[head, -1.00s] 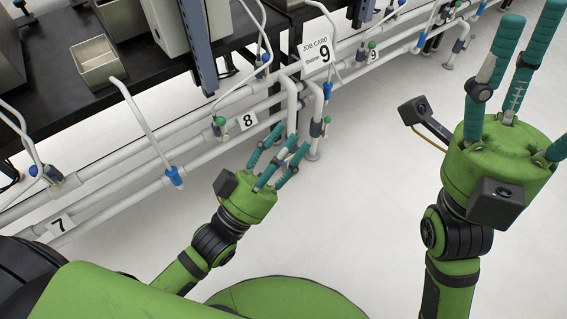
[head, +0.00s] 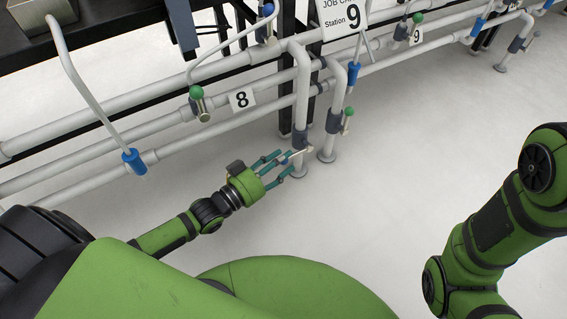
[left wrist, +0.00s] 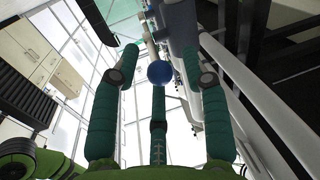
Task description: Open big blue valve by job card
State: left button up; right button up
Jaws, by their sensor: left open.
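The job card (head: 345,16), reading "Station 9", hangs at the top of the head view. My left gripper (head: 283,164) is open beside the lower end of a vertical white pipe (head: 301,100). In the left wrist view, a blue ball knob (left wrist: 160,72) on a pale lever lies between the open fingers (left wrist: 160,85). The fingers surround it without being closed on it; contact is unclear. In the head view, fingers mostly hide this knob. Another blue knob (head: 268,9) sits higher on the pipes. My right gripper is out of view.
Green-knobbed valves (head: 196,92) (head: 349,111) stand left and right of the vertical pipe. Long white pipes run across, with a number 8 plate (head: 243,99) and a number 9 plate (head: 416,36). The pale floor (head: 400,150) to the right is clear.

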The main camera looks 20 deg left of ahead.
pick_arm(q)
jog(key=shift+w+d, duration=0.25)
jog(key=shift+w, duration=0.2)
grip_shut()
jog(key=shift+r, duration=0.1)
